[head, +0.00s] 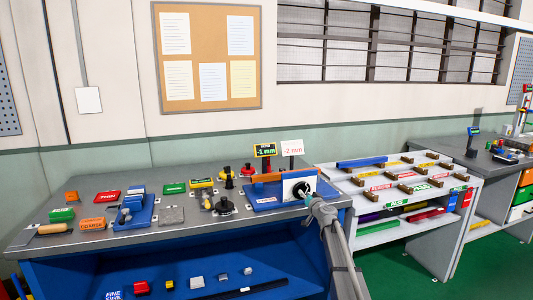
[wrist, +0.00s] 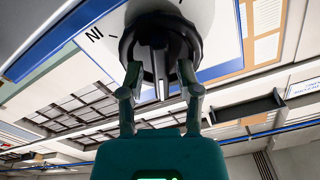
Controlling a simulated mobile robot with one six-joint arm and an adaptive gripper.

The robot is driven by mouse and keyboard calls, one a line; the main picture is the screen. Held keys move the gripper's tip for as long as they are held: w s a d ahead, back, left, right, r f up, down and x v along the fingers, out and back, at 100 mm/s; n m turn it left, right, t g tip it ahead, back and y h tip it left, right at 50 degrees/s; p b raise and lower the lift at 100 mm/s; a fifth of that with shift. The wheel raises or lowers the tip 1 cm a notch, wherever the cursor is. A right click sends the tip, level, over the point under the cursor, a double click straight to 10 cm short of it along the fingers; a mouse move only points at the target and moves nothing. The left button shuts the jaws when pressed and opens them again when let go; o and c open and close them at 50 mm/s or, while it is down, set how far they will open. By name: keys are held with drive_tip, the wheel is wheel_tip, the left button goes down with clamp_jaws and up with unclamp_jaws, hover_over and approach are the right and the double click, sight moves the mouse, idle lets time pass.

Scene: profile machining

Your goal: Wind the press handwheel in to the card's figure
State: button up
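The press (head: 298,184) stands on the blue base at the right end of the workbench, its white face towards me. Its black handwheel (head: 302,190) is on that face and fills the top middle of the wrist view (wrist: 160,32), where a white dial with the letters "IN" shows behind it. A small display (head: 265,151) above the press reads "-1 mm". The white card (head: 292,147) beside it reads "-2 mm" in red. My gripper (wrist: 159,70) has one finger at each side of the handwheel, and the fingertips appear to be closed on it.
The grey workbench (head: 150,232) holds several coloured blocks, labels and tools left of the press. A sloped rack (head: 395,178) with coloured bars stands to the right. Green floor (head: 400,275) is clear in front of the rack.

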clamp_jaws()
drive_tip(key=shift+m, duration=0.3)
drive_tip(key=shift+m, duration=0.4)
drive_tip(key=shift+o, duration=2.2)
unclamp_jaws()
drive_tip(key=v, duration=0.7)
drive_tip(key=shift+a, duration=0.1)
